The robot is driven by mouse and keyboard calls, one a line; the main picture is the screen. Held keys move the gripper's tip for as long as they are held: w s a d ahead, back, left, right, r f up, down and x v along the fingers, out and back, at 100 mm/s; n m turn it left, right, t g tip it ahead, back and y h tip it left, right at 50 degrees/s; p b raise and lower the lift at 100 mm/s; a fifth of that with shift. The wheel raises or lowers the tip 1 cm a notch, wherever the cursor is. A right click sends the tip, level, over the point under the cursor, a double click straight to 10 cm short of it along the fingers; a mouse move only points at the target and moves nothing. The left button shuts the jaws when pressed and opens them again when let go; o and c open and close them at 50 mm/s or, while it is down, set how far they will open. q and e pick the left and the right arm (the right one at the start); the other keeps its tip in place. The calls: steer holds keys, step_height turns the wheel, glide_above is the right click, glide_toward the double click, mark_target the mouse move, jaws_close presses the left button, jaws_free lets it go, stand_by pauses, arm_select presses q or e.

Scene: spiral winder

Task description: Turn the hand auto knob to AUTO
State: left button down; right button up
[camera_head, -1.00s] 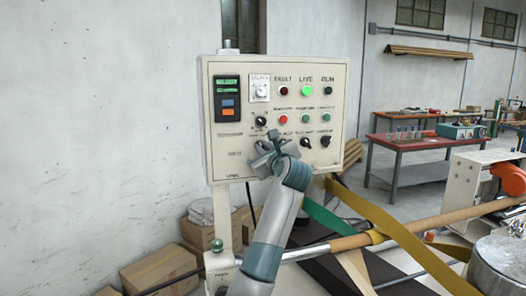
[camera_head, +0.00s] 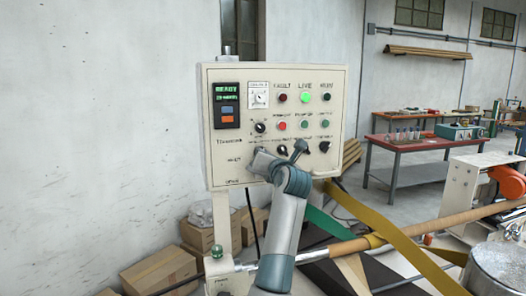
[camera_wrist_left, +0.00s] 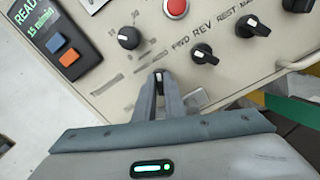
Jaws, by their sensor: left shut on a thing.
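The off-white control panel (camera_head: 225,165) fills the middle of the head view. My left gripper (camera_head: 258,152) is at its lower left, with the fingers against the panel face. In the left wrist view the two fingers (camera_wrist_left: 160,84) are closed around a small dark knob (camera_wrist_left: 159,76) with a white mark. This knob sits below the larger round dial (camera_wrist_left: 129,38) and left of the FWD/REV knob (camera_wrist_left: 204,54). The fingers hide most of the held knob and its label, so I cannot read its setting. My right gripper is in neither view.
Two more black selector knobs (camera_wrist_left: 252,27) (camera_wrist_left: 298,4) and a red button (camera_wrist_left: 175,7) are close by on the panel. The green LIVE lamp (camera_head: 305,98) is lit. Yellow and green straps and a long roller (camera_head: 455,217) lie right of my arm.

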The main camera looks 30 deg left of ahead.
arm_select(q)
steer(key=shift+m+p, duration=0.5)
steer(key=shift+m, duration=0.6)
steer(key=c, duration=1.8)
jaws_free()
steer(key=shift+c, duration=0.2)
steer(key=shift+w, duration=0.1)
steer(key=shift+d, duration=0.15)
steer(key=b+v, duration=0.7)
steer(key=v, duration=1)
steer(key=shift+s+b, duration=0.25)
steer(key=shift+b, duration=0.05)
